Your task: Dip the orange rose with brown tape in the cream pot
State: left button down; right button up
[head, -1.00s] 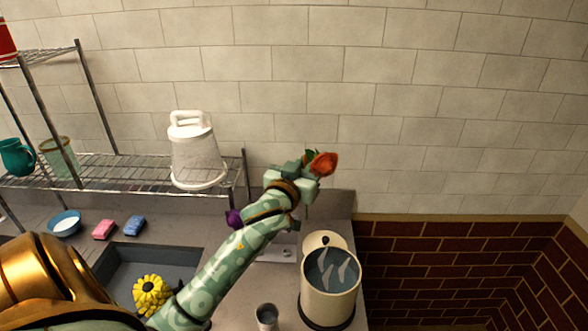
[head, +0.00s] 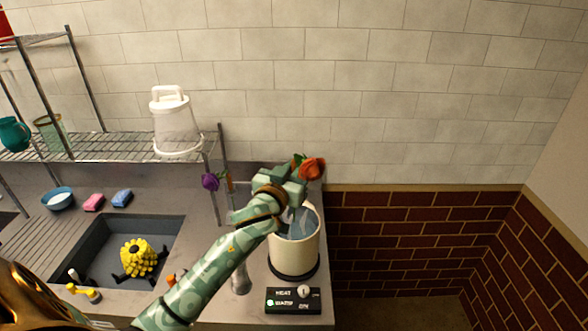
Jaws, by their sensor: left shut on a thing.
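The orange rose (head: 312,169) is in my left gripper (head: 298,180), which is shut on it. The bloom points right and some green shows beside it. Its stem and any brown tape are hidden by the gripper and arm. The cream pot (head: 297,255) stands on a dark base at the counter's right end, with grey-blue liquid (head: 300,226) inside. My gripper and wrist overlap the pot's back-left rim in the picture, and the rose appears above its back edge. I cannot tell the height between them. My right gripper is not in view.
A control panel (head: 293,301) sits in front of the pot. A purple flower (head: 210,181) stands left of my wrist. A metal cup (head: 241,279) is partly behind my arm. A yellow flower-like thing (head: 138,257) is at the sink (head: 165,235). A white lidded container (head: 176,125) stands on the wire shelf.

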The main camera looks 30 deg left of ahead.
pick_arm(q)
jog(key=b, duration=0.2)
send_over(294, 221)
jog(key=f, duration=0.4)
jog(key=shift+w+a+f, duration=0.15)
jog(key=shift+w+a, duration=0.05)
jog(key=shift+w, duration=0.05)
notch_tip(294, 221, down, 4)
jog(key=b, duration=0.3)
jog(key=shift+f, duration=0.2)
jog(key=shift+f+b, duration=0.4)
jog(key=shift+f, duration=0.3)
dwell(0.9)
dwell(1.7)
dwell(1.2)
